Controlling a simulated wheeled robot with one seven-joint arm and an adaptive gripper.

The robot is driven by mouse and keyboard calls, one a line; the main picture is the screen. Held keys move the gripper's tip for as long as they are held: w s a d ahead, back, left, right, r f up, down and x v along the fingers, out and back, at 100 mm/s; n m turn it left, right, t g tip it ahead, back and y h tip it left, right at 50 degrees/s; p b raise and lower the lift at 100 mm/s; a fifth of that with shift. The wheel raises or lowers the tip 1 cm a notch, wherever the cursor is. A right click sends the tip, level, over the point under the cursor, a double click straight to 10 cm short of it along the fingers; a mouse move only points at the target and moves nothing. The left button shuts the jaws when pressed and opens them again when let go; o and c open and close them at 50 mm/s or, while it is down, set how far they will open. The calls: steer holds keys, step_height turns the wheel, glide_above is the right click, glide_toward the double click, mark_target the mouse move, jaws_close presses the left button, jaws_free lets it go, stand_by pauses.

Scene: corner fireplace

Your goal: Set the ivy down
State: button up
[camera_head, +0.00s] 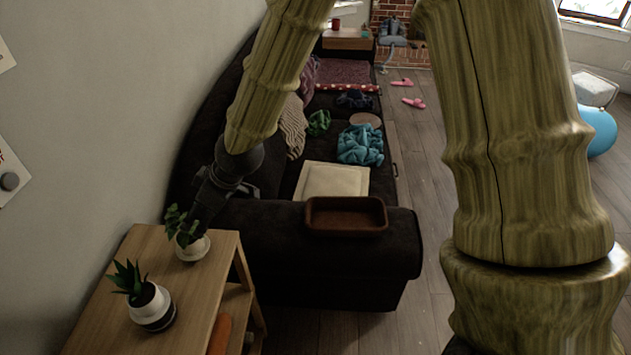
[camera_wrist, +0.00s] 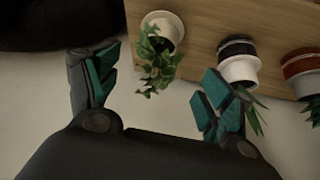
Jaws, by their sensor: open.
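The ivy (camera_head: 184,229) is a leafy green plant in a small white pot, standing on the wooden side table (camera_head: 125,270) near its far edge. In the wrist view the ivy (camera_wrist: 158,62) sits between and beyond my open fingers, its white pot resting on the wood. My gripper (camera_wrist: 152,88) is open, with its teal-padded fingertips spread to either side of the leaves. In the head view my gripper (camera_head: 200,212) is just above and beside the ivy. Whether a finger touches a leaf I cannot tell.
A spiky succulent in a black and white pot (camera_head: 152,306) stands nearer on the same table. The wrist view also shows a reddish-brown and white pot (camera_wrist: 303,68). A dark sofa (camera_head: 400,240) with a brown tray (camera_head: 346,214) stands right of the table. The wall is close on the left.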

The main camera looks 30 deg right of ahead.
steer(key=s+d+f+m+g+h, duration=0.2)
steer(key=s+d+f+m, duration=0.3)
steer(key=s+f, duration=0.75)
steer(key=s+d+f+m+g+h, duration=0.1)
steer(key=s+d+f+m, duration=0.2)
steer(key=s+d+f, duration=0.95)
steer(key=s+f+m+g+h, duration=0.1)
steer(key=s+f+m+h, duration=0.1)
steer(key=s+f, duration=0.6)
steer(key=shift+s+f, duration=0.3)
steer(key=shift+f, duration=0.2)
steer(key=shift+d, duration=0.1)
